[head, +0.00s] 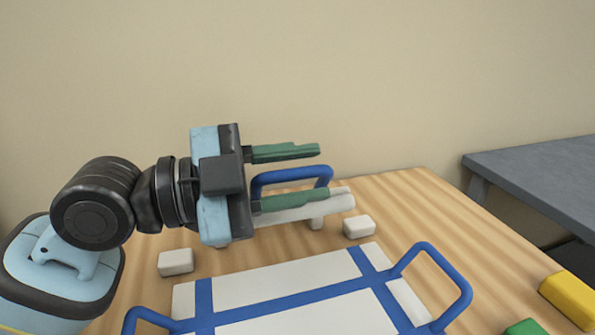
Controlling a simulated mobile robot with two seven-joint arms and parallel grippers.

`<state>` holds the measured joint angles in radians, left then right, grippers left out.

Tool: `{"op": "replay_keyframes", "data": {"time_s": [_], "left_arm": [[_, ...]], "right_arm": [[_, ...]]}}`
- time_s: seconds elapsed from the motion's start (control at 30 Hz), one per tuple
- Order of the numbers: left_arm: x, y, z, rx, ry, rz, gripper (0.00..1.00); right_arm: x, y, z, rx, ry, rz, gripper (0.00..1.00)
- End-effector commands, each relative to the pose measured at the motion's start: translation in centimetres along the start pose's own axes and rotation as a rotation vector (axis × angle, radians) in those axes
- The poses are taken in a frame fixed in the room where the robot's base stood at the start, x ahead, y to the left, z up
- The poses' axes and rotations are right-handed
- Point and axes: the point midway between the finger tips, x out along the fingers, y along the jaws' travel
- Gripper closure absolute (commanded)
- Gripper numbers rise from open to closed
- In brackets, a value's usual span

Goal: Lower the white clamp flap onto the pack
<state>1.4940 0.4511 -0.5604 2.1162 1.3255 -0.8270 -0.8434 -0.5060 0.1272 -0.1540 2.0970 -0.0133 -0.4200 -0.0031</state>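My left gripper (318,172) reaches in from the left above the wooden table. Its two green fingers point right and stand wide apart, one above the other in the picture. A white rounded bar (325,209), which looks like part of the clamp flap, shows just under the lower finger, partly hidden by it. I cannot tell whether they touch. A blue loop handle (322,172) shows in the gap between the fingers, partly covered by the gripper. The pack (290,285), a flat white slab with blue straps, lies in front, cut off below. My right gripper is out of view.
Small white blocks (359,227) (176,262) stand on the table (400,195) behind the pack. A blue loop handle (462,285) sticks up at the pack's right. Yellow (568,297) and green (523,328) pieces lie at the lower right. A grey table (540,180) stands beyond.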

Motion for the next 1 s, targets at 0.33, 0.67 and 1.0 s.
{"op": "replay_keyframes", "data": {"time_s": [0.33,0.67,1.0], "left_arm": [[-2.3,0.0,0.2,0.000,-0.003,-0.002,0.66],[-7.0,0.0,0.1,-0.002,-0.002,-0.001,0.66],[-7.8,0.0,0.0,0.000,0.000,0.001,0.66]], "right_arm": [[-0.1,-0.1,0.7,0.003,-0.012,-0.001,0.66],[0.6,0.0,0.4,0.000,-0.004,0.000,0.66],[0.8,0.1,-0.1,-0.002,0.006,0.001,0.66]]}}
